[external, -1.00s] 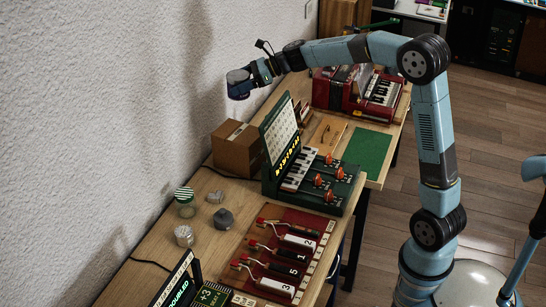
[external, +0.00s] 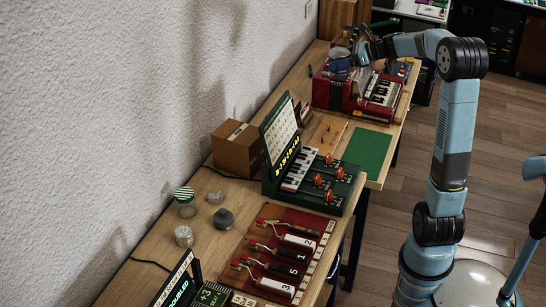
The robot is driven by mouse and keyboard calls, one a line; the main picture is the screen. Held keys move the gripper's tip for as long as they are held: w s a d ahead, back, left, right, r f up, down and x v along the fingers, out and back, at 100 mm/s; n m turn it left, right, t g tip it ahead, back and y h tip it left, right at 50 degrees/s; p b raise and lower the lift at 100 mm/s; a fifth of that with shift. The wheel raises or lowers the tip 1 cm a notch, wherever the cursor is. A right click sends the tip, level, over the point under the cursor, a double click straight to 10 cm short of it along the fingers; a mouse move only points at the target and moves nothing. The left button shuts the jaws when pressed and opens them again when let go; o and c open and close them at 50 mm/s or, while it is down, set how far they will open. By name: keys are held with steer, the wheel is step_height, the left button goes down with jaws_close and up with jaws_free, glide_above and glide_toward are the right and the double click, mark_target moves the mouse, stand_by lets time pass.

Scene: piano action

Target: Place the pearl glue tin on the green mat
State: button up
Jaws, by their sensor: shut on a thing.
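The green mat (external: 368,152) lies flat and bare on the far wooden table, in front of the red accordion. My gripper (external: 342,62) is in the air over the left part of the accordion, far behind the mat. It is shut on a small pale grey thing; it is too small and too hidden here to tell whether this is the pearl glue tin. A pale ribbed tin (external: 184,236) stands upright on the near table, away from my gripper.
The red accordion (external: 360,95) stands behind the mat. A green keyboard box (external: 318,185) with an upright panel stands left of the mat. A cardboard box (external: 238,150), a striped-lid jar (external: 185,203) and a red tool board (external: 285,250) are on the near table.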

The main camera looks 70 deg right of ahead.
steer(key=s+d+m+h, duration=0.1)
steer(key=s+d, duration=0.2)
steer(key=s, duration=0.7)
steer(key=s+d+m+h, duration=0.1)
steer(key=s+d, duration=0.3)
steer(key=s, duration=0.6)
steer(key=shift+m+h, duration=0.4)
steer(key=shift+h, duration=0.2)
step_height(320, 180, down, 29)
glide_above(367, 149)
steer(key=a, duration=0.1)
steer(key=f, duration=1)
steer(key=shift+s, duration=0.35)
steer(key=shift+w+d+f, duration=0.35)
steer(key=shift+d+f, duration=0.05)
steer(key=shift+f, duration=1.85)
